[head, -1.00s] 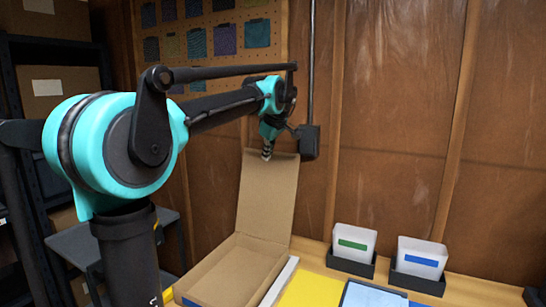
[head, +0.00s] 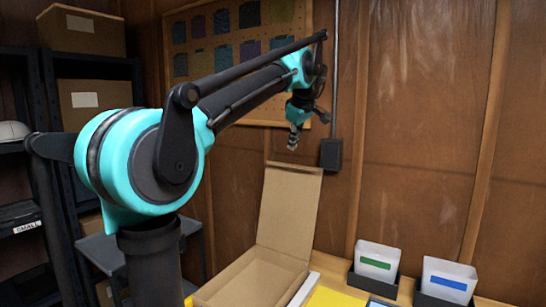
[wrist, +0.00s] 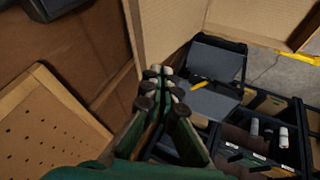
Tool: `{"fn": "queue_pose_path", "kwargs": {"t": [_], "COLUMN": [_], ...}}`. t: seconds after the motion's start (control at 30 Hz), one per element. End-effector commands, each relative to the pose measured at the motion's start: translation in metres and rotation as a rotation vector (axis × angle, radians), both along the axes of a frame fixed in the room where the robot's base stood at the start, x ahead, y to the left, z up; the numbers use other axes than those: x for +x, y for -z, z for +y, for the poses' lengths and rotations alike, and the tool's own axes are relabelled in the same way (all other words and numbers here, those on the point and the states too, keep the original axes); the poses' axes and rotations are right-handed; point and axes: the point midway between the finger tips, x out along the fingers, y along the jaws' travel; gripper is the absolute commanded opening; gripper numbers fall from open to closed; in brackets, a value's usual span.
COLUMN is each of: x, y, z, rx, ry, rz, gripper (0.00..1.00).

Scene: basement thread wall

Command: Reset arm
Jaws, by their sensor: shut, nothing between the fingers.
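My arm reaches out over the bench in the head view, and my gripper (head: 293,138) hangs at its far end, small and pointing down. It is high above the open cardboard box (head: 290,212), near the top edge of the raised lid, and apart from it as far as I can tell. In the wrist view my gripper (wrist: 163,80) has its fingers together with nothing between them. Cardboard panels show beyond the fingertips there.
A pegboard with fabric swatches (head: 237,30) hangs on the wooden wall beside a dark electrical box (head: 331,154). Two bins with green-labelled (head: 376,262) and blue-labelled (head: 447,279) cards stand at the right. Shelves with boxes (head: 82,30) stand at the left.

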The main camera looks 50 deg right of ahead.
Motion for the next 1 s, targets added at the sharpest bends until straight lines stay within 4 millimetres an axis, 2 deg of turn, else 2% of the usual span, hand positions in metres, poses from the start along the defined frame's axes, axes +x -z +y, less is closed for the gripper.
{"fn": "queue_pose_path", "kwargs": {"t": [0.3, 0.37, 0.47, 0.57, 0.7, 0.77, 0.9, 1.0], "x": [0.003, 0.011, 0.041, 0.084, 0.144, 0.166, 0.208, 0.230], "y": [0.000, 0.005, 0.025, 0.055, 0.103, 0.124, 0.174, 0.210], "z": [0.002, 0.005, 0.018, 0.042, 0.089, 0.113, 0.172, 0.218], "rx": [0.002, 0.009, 0.032, 0.067, 0.121, 0.143, 0.190, 0.221], "ry": [-0.002, -0.007, -0.020, -0.037, -0.055, -0.062, -0.077, -0.085], "rz": [0.000, -0.002, -0.004, -0.008, -0.006, -0.005, 0.005, 0.013], "gripper": [0.00, 0.00, 0.00, 0.00, 0.00, 0.00, 0.00, 0.00]}}
